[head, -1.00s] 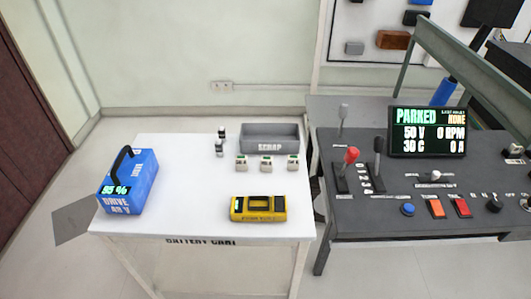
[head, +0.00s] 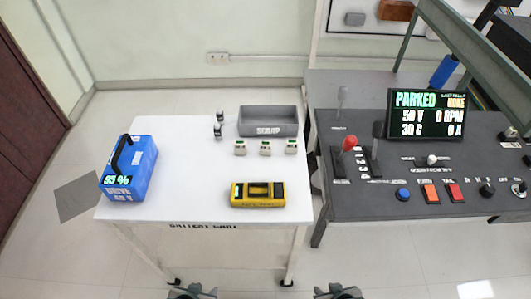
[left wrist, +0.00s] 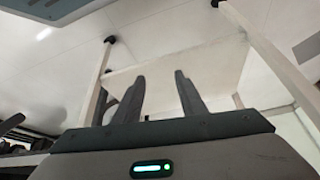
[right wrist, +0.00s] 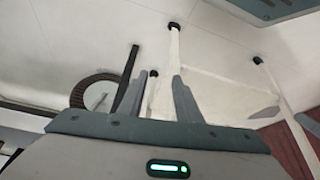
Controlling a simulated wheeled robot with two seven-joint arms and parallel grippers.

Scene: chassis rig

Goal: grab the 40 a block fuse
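My left gripper (head: 192,291) and right gripper (head: 338,291) show at the bottom edge, in front of the cart and well apart from the blocks. In the left wrist view the fingers (left wrist: 158,78) are apart and empty. In the right wrist view the fingers (right wrist: 155,82) are also apart and empty.
A grey scrap bin (head: 268,130) stands behind the blocks. Two small dark-topped bottles (head: 218,128) are to their left. A yellow meter-like device (head: 257,194) lies in front. A blue battery pack (head: 128,170) sits at left. A dark control console (head: 370,215) adjoins at right.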

